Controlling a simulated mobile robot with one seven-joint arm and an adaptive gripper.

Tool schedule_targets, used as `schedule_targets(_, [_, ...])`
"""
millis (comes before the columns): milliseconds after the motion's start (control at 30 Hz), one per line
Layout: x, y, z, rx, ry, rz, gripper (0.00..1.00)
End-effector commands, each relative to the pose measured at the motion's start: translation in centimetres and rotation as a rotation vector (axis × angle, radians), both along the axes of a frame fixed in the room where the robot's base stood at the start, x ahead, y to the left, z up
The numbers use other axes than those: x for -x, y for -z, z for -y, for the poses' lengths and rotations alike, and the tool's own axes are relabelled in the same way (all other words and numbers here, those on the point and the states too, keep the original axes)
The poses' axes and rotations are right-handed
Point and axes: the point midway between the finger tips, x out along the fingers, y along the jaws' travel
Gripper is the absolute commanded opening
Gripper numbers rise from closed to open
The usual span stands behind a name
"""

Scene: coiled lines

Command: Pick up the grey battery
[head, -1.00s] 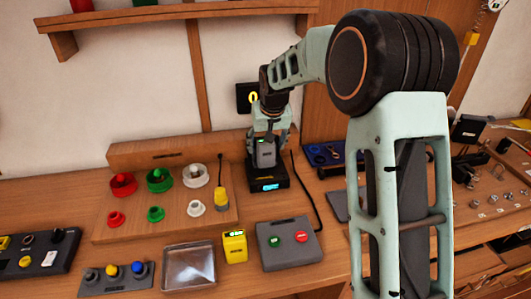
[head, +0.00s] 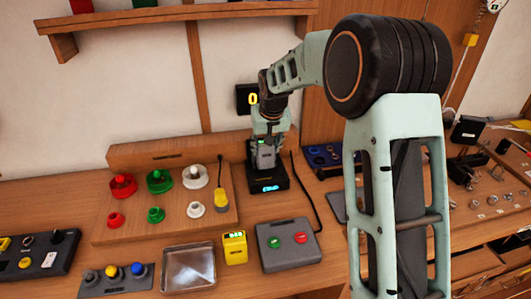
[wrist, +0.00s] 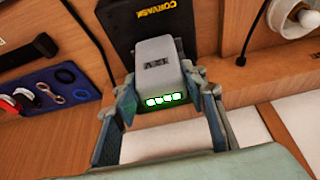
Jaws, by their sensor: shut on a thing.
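The grey battery (wrist: 156,67) is between the two fingers of my gripper (wrist: 163,112) in the wrist view, with several green lights lit on its end. In the head view the battery (head: 266,157) sits upright at the black charger (head: 268,184), which has a lit blue display. The charger's dark body (wrist: 140,18) also shows behind the battery in the wrist view. My gripper (head: 267,140) is above the charger and shut on the battery. Whether the battery's lower end is still seated in the charger I cannot tell.
A yellow battery (head: 235,247) stands on the bench beside a metal tray (head: 188,268) and a grey box with red and green buttons (head: 288,245). A wooden board with coloured reels (head: 165,215) is left of the charger. A black cable (head: 306,195) runs at its right.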

Motion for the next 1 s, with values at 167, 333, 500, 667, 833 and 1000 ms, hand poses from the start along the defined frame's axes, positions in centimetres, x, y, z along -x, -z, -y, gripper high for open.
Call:
schedule_targets(167, [-0.1,-1.3,0.0,-0.001,0.0,0.005,0.05])
schedule_targets(333, [-0.2,-4.6,0.0,-0.002,0.001,0.008,0.05])
schedule_targets(500, [-0.1,-7.8,0.0,-0.001,0.0,0.006,0.05])
schedule_targets(667, [-0.1,-9.7,0.0,-0.001,0.0,0.003,0.05])
schedule_targets(833, [0.0,-10.3,0.0,0.0,0.0,0.002,0.05])
schedule_targets(1000, [0.0,-10.9,0.0,0.0,0.0,0.002,0.05])
